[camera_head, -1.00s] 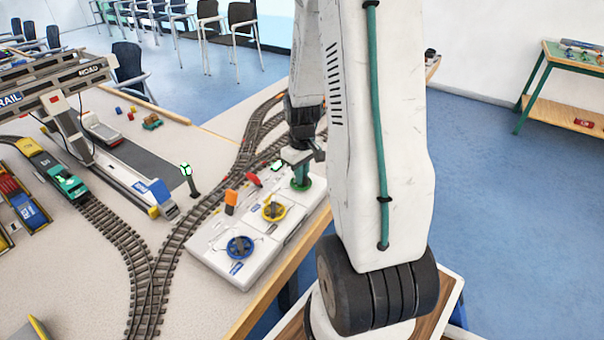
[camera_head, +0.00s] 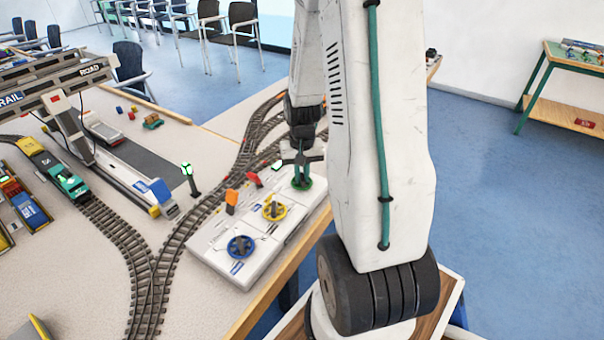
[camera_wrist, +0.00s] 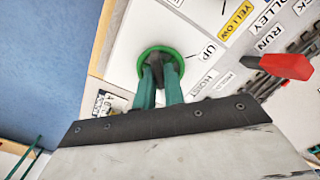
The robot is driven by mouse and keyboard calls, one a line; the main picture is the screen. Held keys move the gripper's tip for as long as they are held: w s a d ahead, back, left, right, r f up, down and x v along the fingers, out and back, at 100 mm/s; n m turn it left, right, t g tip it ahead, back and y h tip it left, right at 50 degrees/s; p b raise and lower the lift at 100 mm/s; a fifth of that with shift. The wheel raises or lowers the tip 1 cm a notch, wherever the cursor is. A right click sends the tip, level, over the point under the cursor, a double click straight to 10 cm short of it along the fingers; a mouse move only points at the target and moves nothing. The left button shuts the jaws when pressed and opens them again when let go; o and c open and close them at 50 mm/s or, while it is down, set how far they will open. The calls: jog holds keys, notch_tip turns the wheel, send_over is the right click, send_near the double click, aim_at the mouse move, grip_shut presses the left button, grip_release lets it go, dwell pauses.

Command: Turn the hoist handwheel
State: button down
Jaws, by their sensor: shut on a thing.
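The green handwheel (camera_head: 303,184) is at the far end of the white control panel (camera_head: 219,256). In the wrist view the green wheel (camera_wrist: 176,56) lies beside the labels "HOIST" and "UP". My gripper (camera_head: 302,176) points down at the wheel. In the wrist view my gripper (camera_wrist: 159,72) has its two green fingers shut on the dark grip at the wheel's middle. The fingers hide part of the hub.
A yellow wheel (camera_head: 274,208) and a blue wheel (camera_head: 241,247) sit on the same panel. An orange lever (camera_head: 231,198) and a red lever (camera_head: 254,179) stand along its track side; the red lever (camera_wrist: 286,66) is near my gripper. The gantry crane (camera_head: 62,100) stands left.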

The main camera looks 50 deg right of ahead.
aim_at(302, 175)
jog(key=shift+d, duration=0.1)
dwell(0.3)
jog(key=c, duration=1.5)
grip_release()
jog(key=shift+r, duration=0.1)
notch_tip(302, 175, up, 8)
jog(key=shift+f, duration=0.15)
